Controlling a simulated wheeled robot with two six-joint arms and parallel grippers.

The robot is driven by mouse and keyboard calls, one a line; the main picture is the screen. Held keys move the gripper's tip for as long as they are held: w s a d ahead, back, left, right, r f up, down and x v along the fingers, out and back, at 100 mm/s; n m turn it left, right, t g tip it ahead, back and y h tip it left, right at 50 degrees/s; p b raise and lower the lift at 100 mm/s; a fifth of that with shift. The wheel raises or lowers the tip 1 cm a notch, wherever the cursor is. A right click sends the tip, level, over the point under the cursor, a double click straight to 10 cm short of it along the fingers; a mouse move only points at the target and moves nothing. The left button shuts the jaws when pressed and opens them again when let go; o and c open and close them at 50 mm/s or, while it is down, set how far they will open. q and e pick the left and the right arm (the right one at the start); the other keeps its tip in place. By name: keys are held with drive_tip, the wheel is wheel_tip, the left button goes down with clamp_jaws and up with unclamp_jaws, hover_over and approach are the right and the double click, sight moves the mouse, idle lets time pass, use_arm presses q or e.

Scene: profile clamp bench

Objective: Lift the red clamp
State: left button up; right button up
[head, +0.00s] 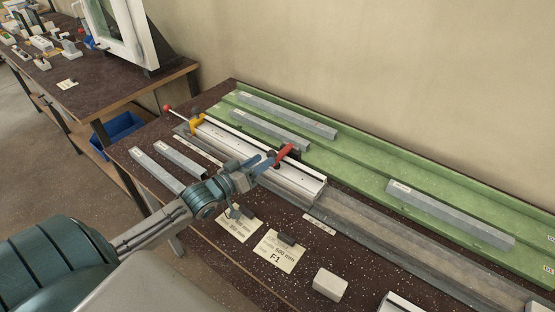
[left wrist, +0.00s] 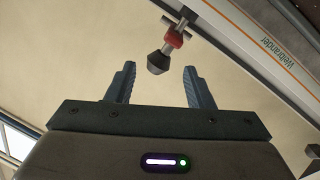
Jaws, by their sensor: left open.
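The red clamp (head: 286,152) stands on the white metal profile fixture (head: 240,146) in the middle of the bench. My left gripper (head: 264,163) is open, with its blue fingers right at the clamp's near left side in the head view. Whether they touch it cannot be told. In the left wrist view my left gripper (left wrist: 160,85) has its two fingers apart with nothing between their tips. Just beyond them hangs a dark cone-shaped tip with a red collar (left wrist: 174,39), which may be part of the clamp. My right gripper is not in view.
A yellow clamp (head: 196,122) sits at the fixture's far left end. Grey bars lie on the green tray (head: 362,160) behind and on the bench at left. Paper cards (head: 279,251) and a white block (head: 330,284) lie in front. A wall closes the back.

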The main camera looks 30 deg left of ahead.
sight(277, 158)
use_arm(q)
drive_tip(key=b+x, duration=0.2)
drive_tip(key=b, duration=0.1)
drive_tip(key=shift+w+d+f, duration=0.1)
drive_tip(key=shift+w, duration=0.25)
drive_tip(key=b+x, duration=0.1)
drive_tip(key=x, duration=0.2)
drive_tip(key=shift+b, duration=0.3)
drive_tip(key=shift+w+d+r, duration=0.1)
drive_tip(key=shift+w+r, duration=0.1)
drive_tip(key=shift+w, duration=0.2)
drive_tip(key=c, duration=0.8)
clamp_jaws()
